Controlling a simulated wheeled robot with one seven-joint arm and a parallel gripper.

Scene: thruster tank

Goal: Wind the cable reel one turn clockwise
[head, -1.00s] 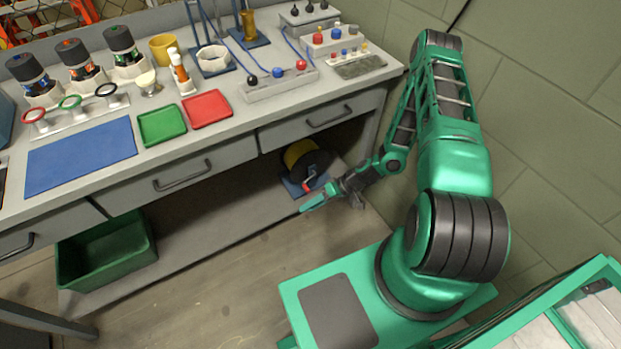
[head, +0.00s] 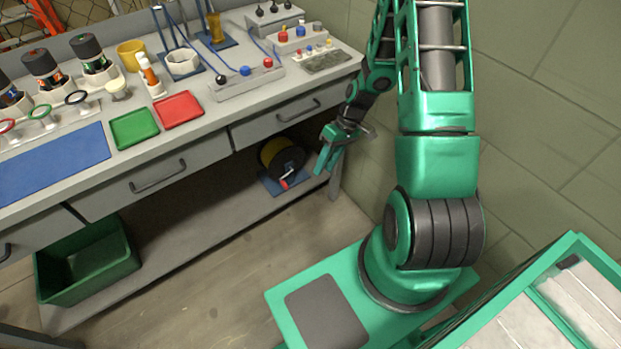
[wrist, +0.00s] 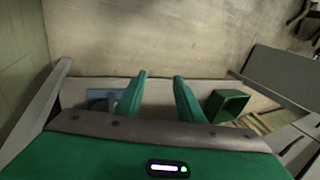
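The cable reel (head: 286,156), a dark disc with a yellow cable drum behind it, stands on a blue base on the lower shelf under the workbench. Its crank has a red handle (head: 289,180) at the lower front of the disc. My gripper (head: 321,172) is just right of the reel, apart from it, pointing down. In the wrist view my gripper (wrist: 160,80) has its two green fingers spread with nothing between them. A blue shape low at the left of the wrist view (wrist: 98,95) looks like the reel's base; the reel itself is not clear there.
The lower shelf (head: 215,218) is clear left of the reel. A green bin (head: 90,265) stands at its left end. The drawer (head: 290,116) and bench top overhang the reel. A bench leg (head: 335,183) stands close to my gripper, with the wall at right.

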